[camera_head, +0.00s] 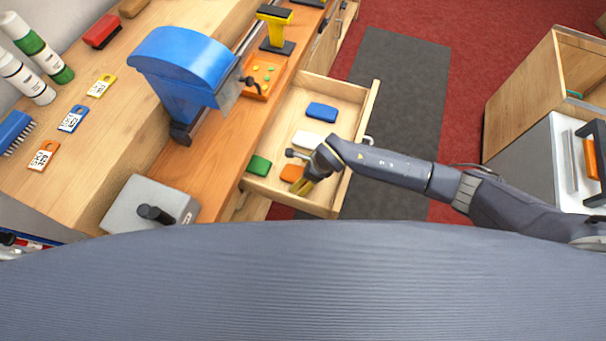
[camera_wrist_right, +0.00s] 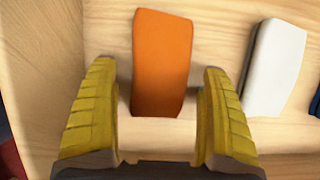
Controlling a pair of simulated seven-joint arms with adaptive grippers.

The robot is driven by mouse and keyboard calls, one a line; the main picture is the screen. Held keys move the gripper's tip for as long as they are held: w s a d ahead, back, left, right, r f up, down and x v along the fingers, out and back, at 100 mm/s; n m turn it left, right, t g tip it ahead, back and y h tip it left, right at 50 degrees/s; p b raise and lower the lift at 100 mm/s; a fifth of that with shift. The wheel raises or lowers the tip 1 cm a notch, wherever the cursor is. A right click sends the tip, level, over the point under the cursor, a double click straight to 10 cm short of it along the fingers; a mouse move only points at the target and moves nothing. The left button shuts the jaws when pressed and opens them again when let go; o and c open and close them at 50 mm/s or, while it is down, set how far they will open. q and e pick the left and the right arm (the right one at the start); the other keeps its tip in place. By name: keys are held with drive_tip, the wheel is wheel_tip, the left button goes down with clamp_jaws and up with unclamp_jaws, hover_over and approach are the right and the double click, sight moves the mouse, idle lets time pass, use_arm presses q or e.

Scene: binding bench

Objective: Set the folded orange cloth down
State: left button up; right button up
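The folded orange cloth (camera_head: 290,173) lies flat in the open wooden drawer (camera_head: 325,88), near its front corner, between the green and white folded cloths. My right gripper (camera_head: 303,187) is low over that part of the drawer. In the right wrist view the yellow fingers of the right gripper (camera_wrist_right: 159,75) are spread wide, one on each side of the orange cloth (camera_wrist_right: 162,62), with visible gaps to it. The right gripper is open and holds nothing. My left gripper is not in view.
A green cloth (camera_head: 259,165), a white cloth (camera_head: 307,139) and a blue cloth (camera_head: 322,112) lie in the drawer too. The bench above carries a blue machine (camera_head: 185,65) and a grey block (camera_head: 150,205). Another orange item (camera_head: 590,158) is at the far right.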

drive_tip(key=v, duration=1.2)
drive_tip(key=shift+r, duration=0.1)
